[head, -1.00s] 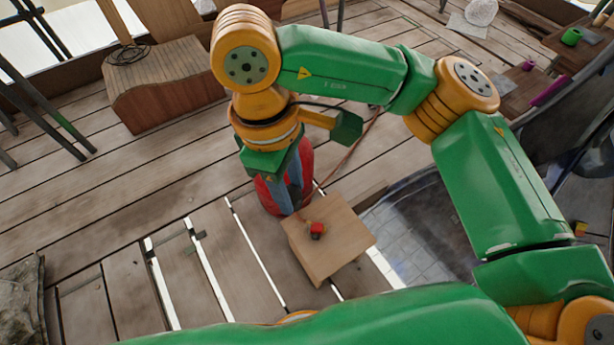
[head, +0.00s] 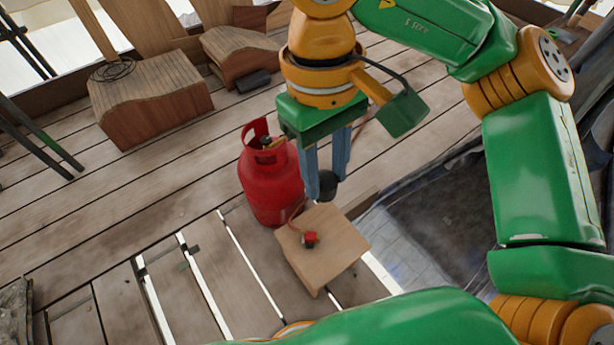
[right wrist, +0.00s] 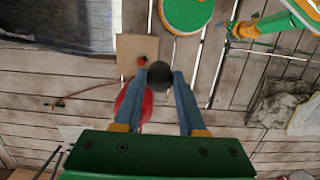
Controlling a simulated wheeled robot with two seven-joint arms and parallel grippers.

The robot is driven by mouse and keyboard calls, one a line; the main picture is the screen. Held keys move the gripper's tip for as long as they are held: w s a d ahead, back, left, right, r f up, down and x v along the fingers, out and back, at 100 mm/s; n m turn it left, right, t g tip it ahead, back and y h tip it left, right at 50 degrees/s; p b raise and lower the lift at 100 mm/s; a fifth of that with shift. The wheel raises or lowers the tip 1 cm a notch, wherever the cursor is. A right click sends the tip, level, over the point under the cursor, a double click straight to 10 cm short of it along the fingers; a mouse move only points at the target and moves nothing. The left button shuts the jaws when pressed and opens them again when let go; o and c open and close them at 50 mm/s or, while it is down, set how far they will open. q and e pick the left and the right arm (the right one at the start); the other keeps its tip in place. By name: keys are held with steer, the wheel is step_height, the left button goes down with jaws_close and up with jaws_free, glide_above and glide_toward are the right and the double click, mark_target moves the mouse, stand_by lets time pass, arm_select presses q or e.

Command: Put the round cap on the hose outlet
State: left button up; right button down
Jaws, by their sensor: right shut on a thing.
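My right gripper (head: 326,182) is shut on a dark round cap (head: 328,187), held between its blue fingertips. In the head view the cap appears just above the far edge of a wooden block (head: 337,262). A small red fitting (head: 310,239) at the end of a thin hose lies on the block, probably the hose outlet; its opening is too small to make out. In the right wrist view the cap (right wrist: 160,78) shows between the fingertips, just right of the red fitting (right wrist: 142,60), apart from it in the picture.
A red gas cylinder (head: 270,185) stands beside the block, close to my right gripper. A dark tarp-like sheet (head: 430,225) lies right of the block. Gaps run between the floor planks at left (head: 205,285). Wooden pieces (head: 150,95) stand farther back.

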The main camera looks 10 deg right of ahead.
mark_target(327, 173)
steer(key=shift+w+a, duration=0.1)
steer(key=shift+a, duration=0.05)
steer(key=w+a+m, duration=0.2)
steer(key=a+m, duration=0.2)
steer(key=a, duration=0.4)
steer(key=shift+w+m+y, duration=0.2)
steer(key=shift+m+y, duration=0.1)
steer(key=shift+d, duration=0.1)
steer(key=d+f, duration=0.5)
steer(key=d, duration=0.2)
steer(key=d+f, duration=0.5)
steer(key=d, duration=0.3)
steer(key=shift+s+d, duration=0.2)
steer(key=shift+s, duration=0.1)
